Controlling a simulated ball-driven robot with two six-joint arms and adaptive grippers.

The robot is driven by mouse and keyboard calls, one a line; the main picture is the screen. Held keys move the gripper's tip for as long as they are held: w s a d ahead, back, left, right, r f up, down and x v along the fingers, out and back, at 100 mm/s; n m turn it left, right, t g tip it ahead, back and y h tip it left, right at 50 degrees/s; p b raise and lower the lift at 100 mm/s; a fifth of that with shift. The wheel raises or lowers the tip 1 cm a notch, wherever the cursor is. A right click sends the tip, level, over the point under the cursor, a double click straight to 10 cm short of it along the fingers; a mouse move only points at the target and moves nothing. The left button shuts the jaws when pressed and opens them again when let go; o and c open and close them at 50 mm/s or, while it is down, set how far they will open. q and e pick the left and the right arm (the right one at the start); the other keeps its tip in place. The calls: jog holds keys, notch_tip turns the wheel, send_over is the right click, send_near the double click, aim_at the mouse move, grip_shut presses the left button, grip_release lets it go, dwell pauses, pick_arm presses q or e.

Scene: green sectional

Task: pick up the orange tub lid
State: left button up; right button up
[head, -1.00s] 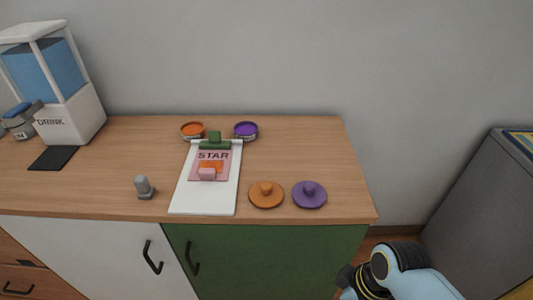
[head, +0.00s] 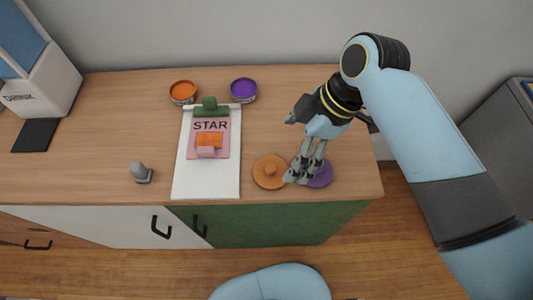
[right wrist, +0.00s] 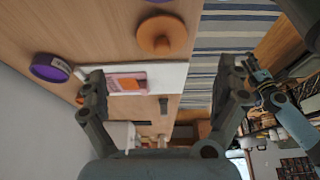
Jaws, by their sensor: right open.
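The orange tub lid (head: 270,172) is a round disc with a small knob, lying flat near the front edge of the counter. It also shows in the right wrist view (right wrist: 162,36), ahead of the fingers. My right gripper (head: 296,178) is open and empty. In the head view its fingers appear just right of the orange lid, over the purple lid (head: 321,174), which they partly cover. I cannot tell how high above the lids they are. My left gripper is not in view.
A white clipboard (head: 189,160) with a STAR card lies left of the lid. An orange tub (head: 183,92) and a purple tub (head: 244,90) stand behind. A grey stamp-like object (head: 141,172) and a drink dispenser (head: 45,85) are further left.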

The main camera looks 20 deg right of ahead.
aim_at(272, 167)
jog(key=x, duration=0.4)
jog(key=shift+s+a, duration=0.15)
jog(key=shift+s, duration=0.1)
jog(key=shift+w+a+f, duration=0.1)
jog(key=shift+f, duration=0.05)
jog(key=x, duration=0.4)
jog(key=shift+w+a+f, duration=0.15)
jog(key=shift+a, duration=0.25)
jog(key=shift+f, duration=0.2)
jog(key=c, duration=0.8)
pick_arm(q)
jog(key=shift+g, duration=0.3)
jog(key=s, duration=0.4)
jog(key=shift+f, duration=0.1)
pick_arm(e)
jog(key=shift+c, duration=0.7)
